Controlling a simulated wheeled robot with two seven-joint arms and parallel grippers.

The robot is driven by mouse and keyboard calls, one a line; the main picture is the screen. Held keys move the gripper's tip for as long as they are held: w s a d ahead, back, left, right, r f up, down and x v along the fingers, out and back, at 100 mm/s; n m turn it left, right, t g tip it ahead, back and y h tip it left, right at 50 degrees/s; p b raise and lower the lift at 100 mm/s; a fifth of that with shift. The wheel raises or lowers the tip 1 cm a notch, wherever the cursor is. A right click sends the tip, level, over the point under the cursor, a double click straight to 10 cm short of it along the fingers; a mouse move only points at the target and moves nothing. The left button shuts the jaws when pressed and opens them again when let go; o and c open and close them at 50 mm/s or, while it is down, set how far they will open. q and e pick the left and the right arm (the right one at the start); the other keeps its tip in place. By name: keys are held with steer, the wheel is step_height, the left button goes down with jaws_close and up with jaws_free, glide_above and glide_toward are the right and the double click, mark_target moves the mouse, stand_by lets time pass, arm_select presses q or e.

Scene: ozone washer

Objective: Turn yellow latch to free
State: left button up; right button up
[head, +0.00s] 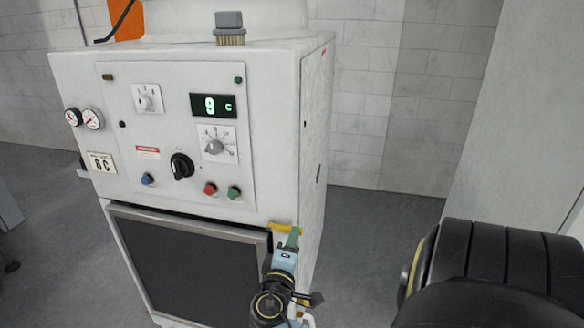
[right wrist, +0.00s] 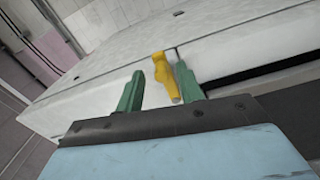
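The yellow latch (head: 284,228) is on the front of the white washer, at the upper right corner of the dark door. In the right wrist view the latch (right wrist: 163,72) stands between the two green fingers of my right gripper (right wrist: 158,92). The fingers are apart, with a clear gap to the left finger; the latch's lower end is close to the right finger, and I cannot tell if they touch. In the head view my right gripper (head: 292,238) is at the latch and covers part of the door's corner. My left gripper is not in view.
The washer's panel (head: 180,140) holds knobs, buttons and a green display (head: 213,106) above the door (head: 185,268). A brush (head: 229,30) lies on top of the washer. Open grey floor (head: 375,225) lies right of the washer, before a tiled wall.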

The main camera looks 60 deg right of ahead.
arm_select(q)
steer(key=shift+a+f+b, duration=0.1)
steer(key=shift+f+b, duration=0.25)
steer(key=shift+b, duration=0.05)
arm_select(e)
steer(key=v, duration=1.3)
steer(key=shift+s+a+f, duration=0.1)
steer(key=shift+s+a, duration=0.05)
